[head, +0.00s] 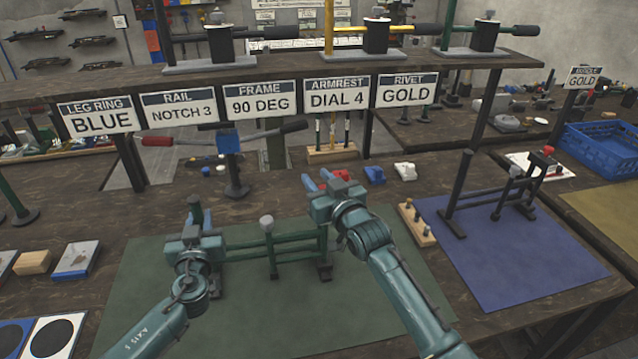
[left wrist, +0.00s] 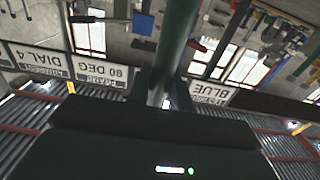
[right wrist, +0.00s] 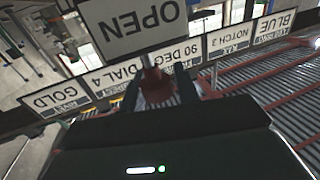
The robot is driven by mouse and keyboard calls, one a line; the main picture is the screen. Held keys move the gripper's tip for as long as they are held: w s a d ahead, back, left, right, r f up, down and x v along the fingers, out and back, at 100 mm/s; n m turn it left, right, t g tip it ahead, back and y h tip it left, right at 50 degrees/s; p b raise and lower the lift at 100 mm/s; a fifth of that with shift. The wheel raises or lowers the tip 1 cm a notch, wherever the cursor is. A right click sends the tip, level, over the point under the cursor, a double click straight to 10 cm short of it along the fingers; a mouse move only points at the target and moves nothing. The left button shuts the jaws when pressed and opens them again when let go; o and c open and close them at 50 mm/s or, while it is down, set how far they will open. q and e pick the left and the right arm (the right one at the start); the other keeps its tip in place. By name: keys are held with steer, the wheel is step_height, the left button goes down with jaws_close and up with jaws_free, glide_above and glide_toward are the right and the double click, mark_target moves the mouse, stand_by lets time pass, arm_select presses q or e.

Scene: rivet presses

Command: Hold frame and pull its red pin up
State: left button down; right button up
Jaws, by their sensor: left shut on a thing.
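The green frame (head: 270,252) stands upright on the green mat (head: 150,275), with two rails and a grey-topped post in front. My left gripper (head: 195,218) is at its left end, shut around the left green post (left wrist: 180,45), which shows between the fingers in the left wrist view. My right gripper (head: 326,184) is above the frame's right end. In the right wrist view the red pin (right wrist: 156,88) lies between its fingers, which look spread, with a gap on the right side. The fingertips are partly hidden in the head view.
A blue mat (head: 510,265) with a dark frame (head: 485,200) lies to the right, beside a wooden pin block (head: 416,223). Signs (head: 258,100) hang along the shelf behind. A red-handled press (head: 232,160) stands behind the mat. A blue crate (head: 600,150) is far right.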

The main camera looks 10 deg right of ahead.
steer(key=o, duration=0.3)
steer(key=shift+o, duration=0.2)
steer(key=v, duration=1.2)
